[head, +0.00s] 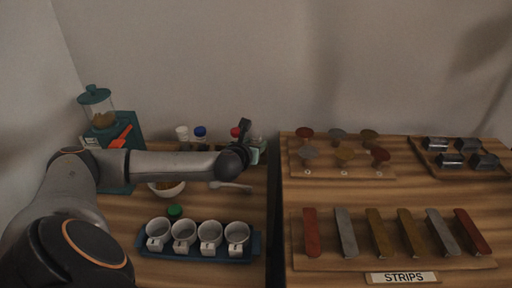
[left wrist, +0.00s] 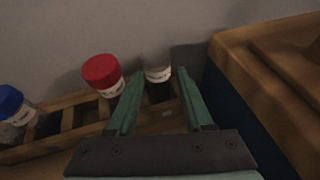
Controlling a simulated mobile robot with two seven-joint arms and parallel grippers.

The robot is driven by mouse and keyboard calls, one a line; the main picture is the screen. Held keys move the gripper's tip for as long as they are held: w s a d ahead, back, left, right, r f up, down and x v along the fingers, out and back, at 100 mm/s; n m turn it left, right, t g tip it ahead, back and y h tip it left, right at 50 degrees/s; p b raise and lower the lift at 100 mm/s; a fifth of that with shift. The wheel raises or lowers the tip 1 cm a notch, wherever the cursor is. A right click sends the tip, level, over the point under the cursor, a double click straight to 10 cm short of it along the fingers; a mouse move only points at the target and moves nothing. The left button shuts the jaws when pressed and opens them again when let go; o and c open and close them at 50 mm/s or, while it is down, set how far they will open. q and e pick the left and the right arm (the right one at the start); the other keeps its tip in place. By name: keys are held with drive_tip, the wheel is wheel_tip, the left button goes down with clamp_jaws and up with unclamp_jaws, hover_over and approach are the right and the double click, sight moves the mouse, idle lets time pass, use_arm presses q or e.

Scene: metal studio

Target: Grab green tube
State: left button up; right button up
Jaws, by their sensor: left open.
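A green cap (head: 174,212) shows just behind the row of white cups in the head view; its body is hidden, so I cannot tell whether it is a tube. My left gripper (head: 258,152) is at the rack's right end, close to the back wall. In the left wrist view, its green fingers (left wrist: 155,88) are open. A clear tube with a white label (left wrist: 158,74) shows between the fingertips, at the rack's end; no green cap shows on it. The red-capped tube (left wrist: 103,74) is just left of the fingers. My right gripper is not in view.
The wooden rack (left wrist: 68,118) also holds a blue-capped tube (left wrist: 12,104). A white-capped tube (head: 182,132) stands further left. A bowl (head: 166,189), a spoon (head: 232,186) and a blue tray (head: 200,252) of cups lie in front. A grinder (head: 98,107) is at left.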

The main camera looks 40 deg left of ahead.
sight(259, 140)
use_arm(q)
drive_tip(key=shift+b+x, duration=0.7)
drive_tip(key=shift+x, duration=2.05)
drive_tip(key=shift+s+f, duration=0.1)
drive_tip(key=shift+c, duration=0.3)
clamp_jaws()
